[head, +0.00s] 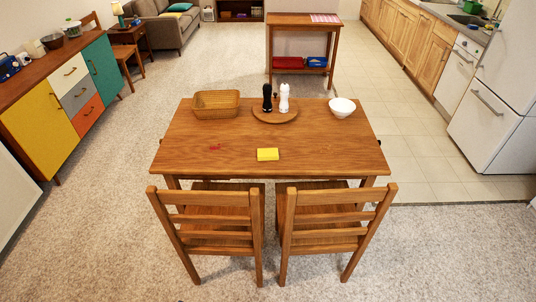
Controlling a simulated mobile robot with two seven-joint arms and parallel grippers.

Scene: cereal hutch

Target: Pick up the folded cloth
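A small yellow folded-looking block (268,154), either a cloth or a sponge, lies near the front middle of the wooden dining table (185,160). A pink-and-white patterned cloth (325,18) lies flat on the right part of the wooden console top (285,19) at the back. I cannot tell from this distance how it is folded. Neither of my grippers is in view.
Two chairs (212,220) (330,220) stand at the table's front. The table holds a basket (216,104), a round board (275,117) with dark and white mills, a white bowl (342,107) and a red mark (215,147). A sideboard (35,110) stands left. Carpet is clear between sideboard and table.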

